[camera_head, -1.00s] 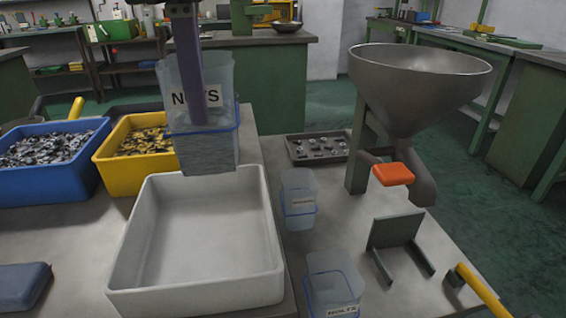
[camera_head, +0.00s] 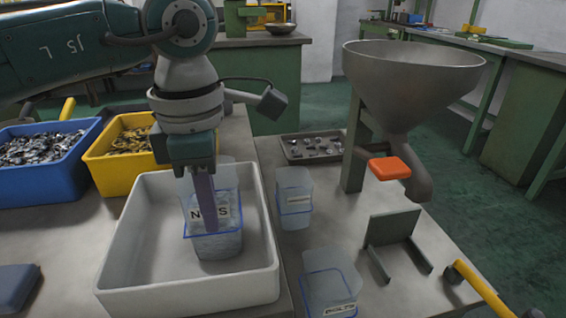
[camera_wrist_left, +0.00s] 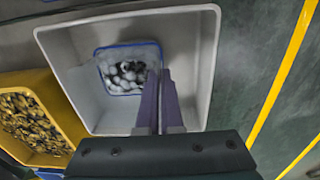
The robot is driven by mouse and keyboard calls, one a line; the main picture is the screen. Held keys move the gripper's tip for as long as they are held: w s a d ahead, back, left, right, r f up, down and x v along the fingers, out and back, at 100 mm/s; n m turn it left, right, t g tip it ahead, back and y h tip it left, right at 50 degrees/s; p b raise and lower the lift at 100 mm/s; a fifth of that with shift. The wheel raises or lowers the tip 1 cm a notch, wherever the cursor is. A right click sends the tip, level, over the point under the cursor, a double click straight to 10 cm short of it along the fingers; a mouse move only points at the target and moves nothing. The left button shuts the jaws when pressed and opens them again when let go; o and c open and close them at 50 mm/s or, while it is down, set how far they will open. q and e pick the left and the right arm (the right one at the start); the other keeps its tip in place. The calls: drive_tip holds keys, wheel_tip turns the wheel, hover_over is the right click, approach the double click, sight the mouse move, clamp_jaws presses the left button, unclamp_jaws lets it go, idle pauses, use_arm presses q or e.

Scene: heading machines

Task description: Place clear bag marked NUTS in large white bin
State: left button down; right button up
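The clear bag marked NUTS (camera_head: 226,238) is upright inside the large white bin (camera_head: 262,285), with its blue band and label facing me. It looks at or close to the bin floor; I cannot tell if it touches. My left gripper (camera_head: 208,222) reaches down from above with its purple fingers at the bag, covering part of the label. In the left wrist view, the fingers (camera_wrist_left: 162,80) are close together at the edge of the bag (camera_wrist_left: 106,84), which shows grey nuts inside, within the white bin (camera_wrist_left: 205,60). My right gripper is not in view.
A blue bin (camera_head: 45,185) and a yellow bin (camera_head: 112,178) of parts stand at the left. Two clear containers (camera_head: 294,196) (camera_head: 330,285) stand right of the white bin. A metal hopper (camera_head: 405,85) with an orange part (camera_head: 390,168) and a parts tray (camera_head: 312,147) are further right.

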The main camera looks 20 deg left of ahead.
use_arm(q)
drive_tip(key=shift+f, duration=0.1)
drive_tip(key=c, duration=1.1)
unclamp_jaws()
